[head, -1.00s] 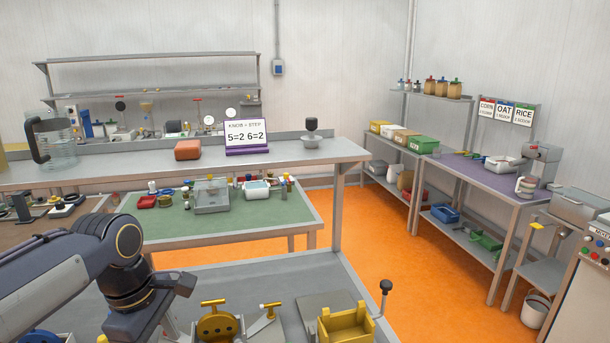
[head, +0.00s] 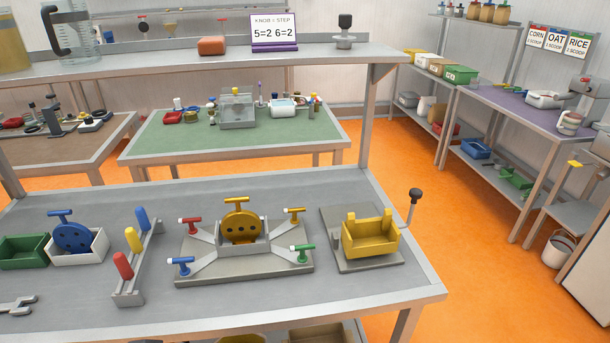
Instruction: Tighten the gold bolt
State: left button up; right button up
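A grey fixture plate (head: 250,272) lies in the middle of the near bench. Small T-handled bolts sit on the fixture's arms: a gold bolt (head: 294,212) at back right, red (head: 189,222) at back left, blue (head: 184,264) at front left and green (head: 301,251) at front right. How deep the gold bolt sits cannot be told. Neither of my grippers is in view.
To the right, a yellow box (head: 368,243) sits on a plate beside a black-knobbed lever (head: 414,196). To the left are a rack of coloured handles (head: 133,240), a blue disc (head: 73,238) in a white bin, a green bin (head: 24,250) and a grey wrench (head: 15,307).

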aim_at(295, 220)
jog(key=u, duration=0.7)
jog(key=k+l+u, duration=0.1)
jog(key=l+u, duration=0.4)
jog(key=k+l+u, duration=0.1)
jog(key=l+u, duration=0.15)
jog(key=u, duration=0.2)
jog(key=k+l+u, duration=0.2)
jog(key=u, duration=0.3)
jog(key=i+l, duration=0.1)
jog(key=l, duration=0.25)
jog(key=i+l, duration=0.1)
jog(key=l, duration=0.25)
